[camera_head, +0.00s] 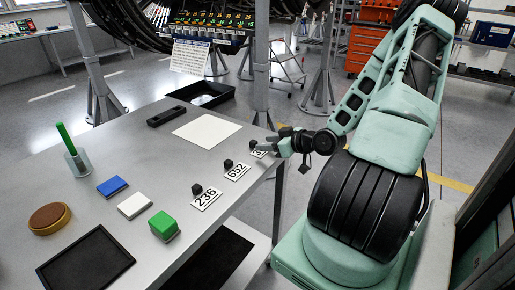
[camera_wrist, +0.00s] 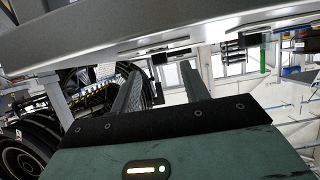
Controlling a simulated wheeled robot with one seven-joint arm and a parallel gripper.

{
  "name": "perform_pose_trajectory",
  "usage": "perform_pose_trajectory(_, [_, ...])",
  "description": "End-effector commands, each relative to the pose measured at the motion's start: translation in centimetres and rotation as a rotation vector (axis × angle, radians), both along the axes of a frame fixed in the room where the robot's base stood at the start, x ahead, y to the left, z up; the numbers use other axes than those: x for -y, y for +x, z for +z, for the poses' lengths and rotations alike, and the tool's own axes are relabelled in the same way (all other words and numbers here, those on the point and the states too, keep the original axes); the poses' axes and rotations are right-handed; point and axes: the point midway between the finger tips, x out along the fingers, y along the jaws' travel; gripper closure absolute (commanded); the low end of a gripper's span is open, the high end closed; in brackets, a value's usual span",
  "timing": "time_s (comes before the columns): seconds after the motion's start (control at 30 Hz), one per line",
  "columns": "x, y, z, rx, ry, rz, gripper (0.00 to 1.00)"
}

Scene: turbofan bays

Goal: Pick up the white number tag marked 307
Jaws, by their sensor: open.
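A white number tag (camera_head: 260,151) with a black knob lies near the table's right edge, its number mostly hidden by my gripper; only a leading 3 seems to show. Tag 652 (camera_head: 237,171) and tag 236 (camera_head: 206,199) lie in a row nearer the camera, each with a black knob. My gripper (camera_head: 273,146) is beside the partly hidden tag, at the table edge. In the wrist view, the two fingers (camera_wrist: 162,78) are apart with nothing clearly held between them. A tag edge with a dark knob (camera_wrist: 159,58) shows just beyond them, its number unreadable.
The grey table (camera_head: 95,205) also holds a white sheet (camera_head: 206,131), black tray (camera_head: 206,95), green block (camera_head: 164,226), blue block (camera_head: 112,186), white block (camera_head: 134,206) and a green stick in a clear holder (camera_head: 76,163). A grey stand post (camera_head: 262,70) rises behind the table.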

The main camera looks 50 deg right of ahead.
Motion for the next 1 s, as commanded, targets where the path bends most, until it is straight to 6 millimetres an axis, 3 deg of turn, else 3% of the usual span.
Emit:
perform_pose_trajectory(0.17, [-0.1, 1.0, -0.3, 0.001, 0.000, 0.001, 0.55])
perform_pose_trajectory(0.5, [-0.5, 5.2, -1.6, 0.001, 0.001, 0.002, 0.55])
perform_pose_trajectory(0.77, [-0.4, 5.6, -1.9, -0.001, 0.000, 0.000, 0.55])
perform_pose_trajectory(0.8, [-0.4, 5.6, -1.9, -0.001, 0.000, 0.000, 0.57])
perform_pose_trajectory(0.97, [-0.4, 5.5, -1.9, -0.001, 0.000, 0.000, 1.00])
perform_pose_trajectory(1.0, [-0.4, 5.5, -1.9, -0.001, 0.000, 0.000, 1.00])
